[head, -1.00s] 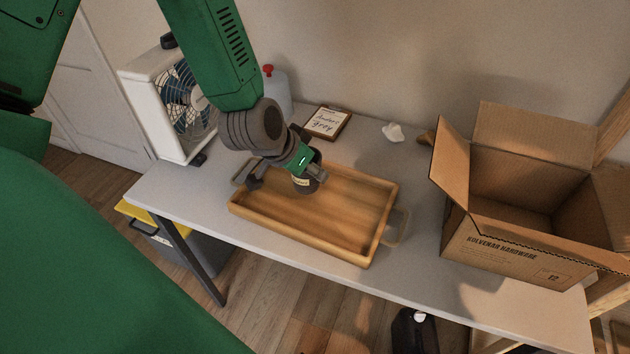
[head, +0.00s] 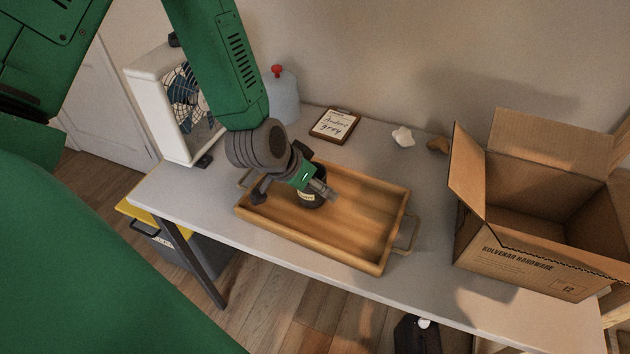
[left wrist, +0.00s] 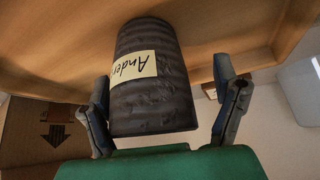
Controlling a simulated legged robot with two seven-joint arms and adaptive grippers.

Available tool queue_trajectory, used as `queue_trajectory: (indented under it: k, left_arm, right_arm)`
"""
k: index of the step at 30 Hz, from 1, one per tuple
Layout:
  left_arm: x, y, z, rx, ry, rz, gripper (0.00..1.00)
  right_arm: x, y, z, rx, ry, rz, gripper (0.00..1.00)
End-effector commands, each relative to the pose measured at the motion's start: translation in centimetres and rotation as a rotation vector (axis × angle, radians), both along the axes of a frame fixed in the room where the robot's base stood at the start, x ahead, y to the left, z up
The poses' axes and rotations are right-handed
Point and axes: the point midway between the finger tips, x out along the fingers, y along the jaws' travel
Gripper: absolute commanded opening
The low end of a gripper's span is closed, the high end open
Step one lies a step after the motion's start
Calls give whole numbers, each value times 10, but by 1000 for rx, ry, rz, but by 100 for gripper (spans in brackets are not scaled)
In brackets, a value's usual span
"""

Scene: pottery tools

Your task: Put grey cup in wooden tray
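The dark grey cup (head: 311,201) with a cream label stands inside the wooden tray (head: 365,258), towards its left part. My left gripper (head: 322,188) is at the cup and hides part of it. In the left wrist view the cup (left wrist: 155,100) lies between the two fingers of the left gripper (left wrist: 165,108). These fingers are spread, with a clear gap between the cup and the right-hand finger. The left-hand finger is close to the cup; I cannot tell if it touches. My right gripper is not in view.
A large open cardboard box (head: 520,262) stands right of the tray. A clipboard (head: 336,125), a white crumpled item (head: 402,137) and a brown lump (head: 438,145) lie behind it. A fan (head: 170,110) and a jug (head: 281,98) stand at the back left. The tray's right part is empty.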

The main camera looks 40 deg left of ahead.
Motion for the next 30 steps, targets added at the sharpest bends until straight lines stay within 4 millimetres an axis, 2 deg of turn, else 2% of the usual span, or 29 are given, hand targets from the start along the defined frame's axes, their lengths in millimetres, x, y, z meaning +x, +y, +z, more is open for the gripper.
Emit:
queue_trajectory:
  k: [5,9,15,22,30]
  left_arm:
    - [-12,-3,23,10,-1,-2,81]
    - [-27,-3,50,14,-4,-2,81]
    - [-48,4,80,8,-2,-1,81]
    - [-54,11,89,2,5,1,81]
    - [-61,7,101,7,2,-2,81]
  right_arm:
    - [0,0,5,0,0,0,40]
    - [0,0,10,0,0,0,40]
    - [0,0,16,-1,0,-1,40]
    - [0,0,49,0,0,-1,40]
    - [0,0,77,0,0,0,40]
